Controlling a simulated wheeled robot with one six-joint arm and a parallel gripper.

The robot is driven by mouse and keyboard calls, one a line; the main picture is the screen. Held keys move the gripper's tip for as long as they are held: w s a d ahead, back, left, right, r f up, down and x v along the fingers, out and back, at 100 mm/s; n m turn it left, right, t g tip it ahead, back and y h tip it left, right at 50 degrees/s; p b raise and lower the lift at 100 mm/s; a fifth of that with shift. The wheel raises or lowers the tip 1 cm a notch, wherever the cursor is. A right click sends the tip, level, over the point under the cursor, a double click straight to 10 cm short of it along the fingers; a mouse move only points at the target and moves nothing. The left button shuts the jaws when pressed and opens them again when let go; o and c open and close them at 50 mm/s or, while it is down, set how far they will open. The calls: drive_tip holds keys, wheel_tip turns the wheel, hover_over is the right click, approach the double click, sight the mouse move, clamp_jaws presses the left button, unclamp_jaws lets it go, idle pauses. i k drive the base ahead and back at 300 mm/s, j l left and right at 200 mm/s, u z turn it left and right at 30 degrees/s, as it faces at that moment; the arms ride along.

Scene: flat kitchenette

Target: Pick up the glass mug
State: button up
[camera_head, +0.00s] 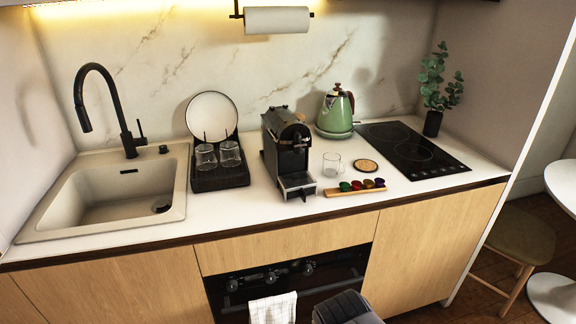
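A clear glass mug (331,164) stands upright on the white counter, just right of the black coffee machine (286,150). It looks empty and nothing covers it. A round cork-coloured coaster (366,165) lies to its right. A wooden strip with several coloured capsules (357,190) lies in front of it. Two more clear glasses, one here (205,158) and one here (229,154), sit in the black dish rack to the left of the machine. My gripper is not in view; only a dark grey part, probably of my arm, shows at the bottom edge.
A green kettle (335,112) stands behind the mug. A black hob (412,150) and a potted plant (434,95) are to the right. The sink (112,195) and black tap (108,105) are at left. A towel (273,308) hangs on the oven front. A stool (520,235) stands at right.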

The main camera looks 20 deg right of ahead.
sight(334, 166)
drive_tip(key=i+l, duration=0.25)
drive_tip(key=l, duration=0.2)
drive_tip(key=i+l, duration=0.25)
drive_tip(key=l, duration=0.2)
drive_tip(key=i+l+z, duration=0.1)
drive_tip(key=i+l, duration=0.15)
drive_tip(key=l, duration=0.25)
drive_tip(key=i+l, duration=0.25)
drive_tip(key=l, duration=0.15)
